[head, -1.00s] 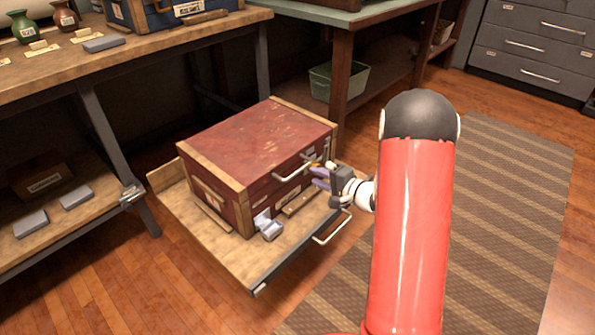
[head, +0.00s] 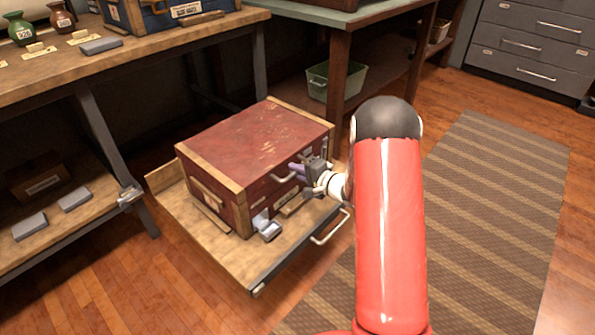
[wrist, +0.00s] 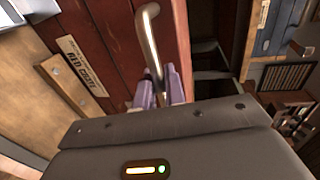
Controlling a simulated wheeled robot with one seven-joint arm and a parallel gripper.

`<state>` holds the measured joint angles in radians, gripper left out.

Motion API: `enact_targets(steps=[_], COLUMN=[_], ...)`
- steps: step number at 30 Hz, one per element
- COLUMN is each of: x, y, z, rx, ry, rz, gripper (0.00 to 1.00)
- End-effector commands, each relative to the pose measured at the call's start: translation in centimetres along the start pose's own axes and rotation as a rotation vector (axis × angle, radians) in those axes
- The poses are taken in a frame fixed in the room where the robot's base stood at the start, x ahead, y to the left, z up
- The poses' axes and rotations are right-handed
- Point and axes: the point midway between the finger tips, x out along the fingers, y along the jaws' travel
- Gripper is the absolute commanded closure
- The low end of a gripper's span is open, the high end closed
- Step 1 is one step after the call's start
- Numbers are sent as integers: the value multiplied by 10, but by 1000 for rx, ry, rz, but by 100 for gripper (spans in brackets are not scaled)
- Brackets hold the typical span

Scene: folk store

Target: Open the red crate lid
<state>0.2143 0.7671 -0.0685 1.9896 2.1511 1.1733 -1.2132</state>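The red crate (head: 255,145) has a closed red lid with wooden trim. Its label plate, reading RED CRATE (wrist: 80,66), shows in the wrist view. A pale metal handle (head: 282,178) sticks out from the crate's front. My gripper (head: 298,172) is at the right part of this handle. In the wrist view its two purple fingers (wrist: 158,88) lie on either side of the handle bar (wrist: 149,40), close to it. The bar's near end is hidden between the fingers, so I cannot tell whether they press on it.
The crate sits on a wooden pull-out board (head: 230,258) with its own front handle (head: 330,227). A metal latch (head: 268,229) hangs at the crate's front. A workbench (head: 60,75) stands left, a green bin (head: 330,83) behind.

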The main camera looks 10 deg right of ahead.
Motion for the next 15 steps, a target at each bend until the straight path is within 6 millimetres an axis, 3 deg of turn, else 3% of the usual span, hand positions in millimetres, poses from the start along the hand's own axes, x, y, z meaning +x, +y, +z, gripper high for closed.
enact_targets(steps=[2,15], x=[0,-2], y=[0,-7], z=[0,0], rx=[0,-2], ry=[0,0], rz=[1,16], gripper=[100,100])
